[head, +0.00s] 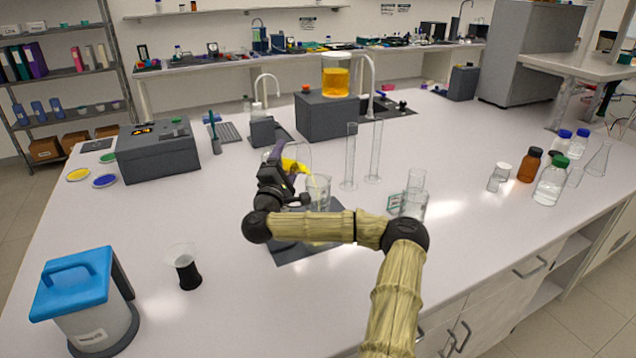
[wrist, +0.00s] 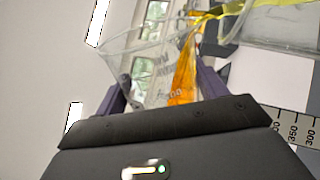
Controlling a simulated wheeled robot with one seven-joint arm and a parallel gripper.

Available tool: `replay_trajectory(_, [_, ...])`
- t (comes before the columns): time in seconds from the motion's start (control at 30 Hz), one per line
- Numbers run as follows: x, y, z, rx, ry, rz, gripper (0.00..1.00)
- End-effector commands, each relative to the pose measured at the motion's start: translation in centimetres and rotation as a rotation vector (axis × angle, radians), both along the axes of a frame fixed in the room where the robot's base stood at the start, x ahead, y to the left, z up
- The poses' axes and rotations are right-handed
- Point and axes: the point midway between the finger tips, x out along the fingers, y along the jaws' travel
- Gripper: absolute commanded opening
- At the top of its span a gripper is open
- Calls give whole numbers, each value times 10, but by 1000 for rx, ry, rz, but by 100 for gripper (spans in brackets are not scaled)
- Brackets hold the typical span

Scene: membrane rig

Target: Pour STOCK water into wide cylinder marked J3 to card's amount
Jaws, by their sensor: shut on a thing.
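My gripper (head: 284,182) is shut on a clear glass beaker (wrist: 140,50), held steeply tilted above the bench. Yellow-orange liquid (wrist: 183,75) lies along the beaker's side and reaches its lip. In the head view the liquid shows yellow at the tilted beaker's mouth (head: 296,165). The lip is over a wide glass vessel (head: 319,190), partly hidden by my arm; a thin yellow stream seems to run down into it. Yellowish liquid also shows at the upper right of the wrist view (wrist: 275,28). I cannot read a J3 mark or the fill level.
A small green-edged card (head: 395,202) stands beside glass vessels (head: 414,204) on the right; its text is unreadable. Two tall narrow cylinders (head: 349,160) stand behind. A grey block (head: 327,117) bears a jar of orange liquid (head: 336,78).

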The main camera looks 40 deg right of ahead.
Motion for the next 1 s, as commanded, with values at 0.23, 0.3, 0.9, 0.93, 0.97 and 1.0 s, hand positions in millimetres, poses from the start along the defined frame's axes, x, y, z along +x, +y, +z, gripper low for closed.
replay_trajectory(0.23, [2, 2, 5, -12, 15, 1, 38])
replay_trajectory(0.3, [4, 2, 9, -36, 51, -1, 38])
replay_trajectory(0.9, [6, 3, 3, -96, 156, -1, 38])
replay_trajectory(0.93, [6, 3, 3, -96, 156, -1, 38])
replay_trajectory(0.97, [6, 3, 3, -96, 155, -1, 38])
replay_trajectory(1.0, [6, 3, 3, -96, 155, -1, 38])
